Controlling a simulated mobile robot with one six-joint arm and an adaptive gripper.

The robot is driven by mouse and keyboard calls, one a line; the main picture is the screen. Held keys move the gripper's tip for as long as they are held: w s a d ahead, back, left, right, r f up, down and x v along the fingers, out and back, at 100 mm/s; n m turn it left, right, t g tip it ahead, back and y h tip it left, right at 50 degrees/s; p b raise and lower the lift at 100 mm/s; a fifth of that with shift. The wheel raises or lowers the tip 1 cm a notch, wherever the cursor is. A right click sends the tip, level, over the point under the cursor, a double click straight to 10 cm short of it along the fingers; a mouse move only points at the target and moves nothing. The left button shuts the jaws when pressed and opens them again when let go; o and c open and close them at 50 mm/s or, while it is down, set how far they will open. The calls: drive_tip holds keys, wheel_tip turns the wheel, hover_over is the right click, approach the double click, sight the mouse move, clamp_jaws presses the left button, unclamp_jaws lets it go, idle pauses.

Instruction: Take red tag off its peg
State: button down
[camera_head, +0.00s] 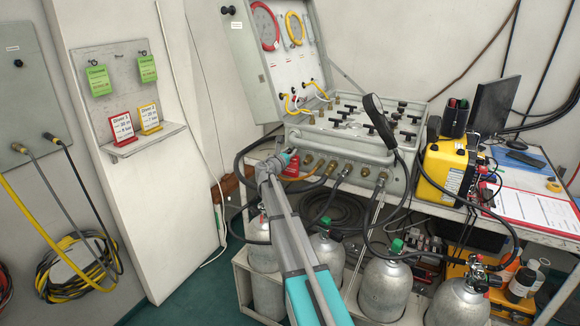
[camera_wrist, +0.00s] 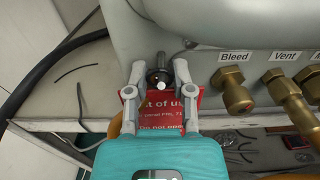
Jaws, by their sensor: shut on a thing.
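The red tag (camera_head: 291,168) with white "out of use" lettering hangs at the left end of the grey air panel's front. It also shows in the wrist view (camera_wrist: 160,106). A dark peg (camera_wrist: 158,74) with a pale tip stands out of the panel at the tag's top. My gripper (camera_head: 275,164) is at the tag, its two fingers (camera_wrist: 160,72) on either side of the peg and the tag's upper part. It is shut on the red tag. The tag's lower part and the exact contact are partly hidden by my gripper.
Brass fittings labelled Bleed (camera_wrist: 235,94) and Vent (camera_wrist: 286,94) sit right of the tag. A black hose (camera_wrist: 45,70) runs close on the left. Gas cylinders (camera_head: 386,285) stand below the bench. A small wall shelf (camera_head: 150,140) at left holds a red and a yellow card.

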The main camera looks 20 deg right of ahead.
drive_tip(key=shift+r, duration=0.2)
drive_tip(key=shift+r+p, duration=0.2)
drive_tip(key=shift+p, duration=0.25)
drive_tip(key=v, duration=1.8)
